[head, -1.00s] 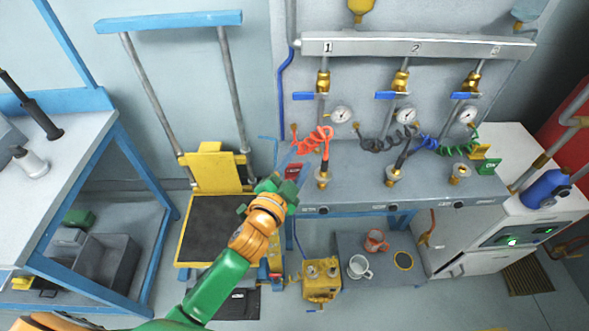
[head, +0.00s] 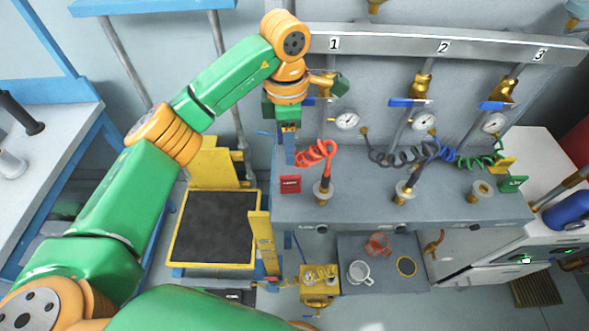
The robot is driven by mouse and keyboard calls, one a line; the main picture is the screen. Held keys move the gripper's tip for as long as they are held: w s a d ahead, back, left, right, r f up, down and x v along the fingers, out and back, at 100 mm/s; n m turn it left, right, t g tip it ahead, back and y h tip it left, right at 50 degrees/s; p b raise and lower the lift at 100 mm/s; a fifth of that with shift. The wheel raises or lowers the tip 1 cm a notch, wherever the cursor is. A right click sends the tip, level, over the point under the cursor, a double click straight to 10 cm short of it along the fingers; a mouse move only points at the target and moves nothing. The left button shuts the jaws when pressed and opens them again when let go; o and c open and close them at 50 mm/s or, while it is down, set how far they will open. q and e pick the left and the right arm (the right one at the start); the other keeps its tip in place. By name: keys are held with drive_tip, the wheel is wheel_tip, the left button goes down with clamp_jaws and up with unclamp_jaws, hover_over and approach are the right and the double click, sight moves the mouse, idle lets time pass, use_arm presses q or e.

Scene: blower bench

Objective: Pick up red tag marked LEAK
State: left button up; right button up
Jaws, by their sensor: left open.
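The small red tag (head: 290,184) stands at the left end of the grey bench top, left of the first nozzle. Its lettering is too small to read. My left gripper (head: 290,158) points down above the tag, with its fingers just over it and a small gap seeming to lie between. It is open and holds nothing. The fingers overlap in this view, so the space between them is hidden. My right gripper is out of view.
A red coiled hose (head: 316,152) and the first nozzle (head: 323,190) stand close right of the tag. A pressure gauge (head: 347,121) is behind. A green tag (head: 512,184) and a yellow tag (head: 503,165) stand at the bench's right end.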

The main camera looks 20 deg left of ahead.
sight(290, 176)
use_arm(q)
wheel_tip(290, 176, down, 7)
drive_tip(key=shift+w+a+r+p, duration=0.1)
drive_tip(key=shift+p, duration=0.65)
drive_tip(key=f, duration=0.5)
drive_tip(key=shift+w+f+p, duration=0.25)
drive_tip(key=shift+w+p, duration=0.1)
drive_tip(key=shift+w, duration=0.05)
drive_tip(key=shift+s+r, duration=0.1)
drive_tip(key=shift+s, duration=0.05)
drive_tip(key=shift+c, duration=0.4)
clamp_jaws()
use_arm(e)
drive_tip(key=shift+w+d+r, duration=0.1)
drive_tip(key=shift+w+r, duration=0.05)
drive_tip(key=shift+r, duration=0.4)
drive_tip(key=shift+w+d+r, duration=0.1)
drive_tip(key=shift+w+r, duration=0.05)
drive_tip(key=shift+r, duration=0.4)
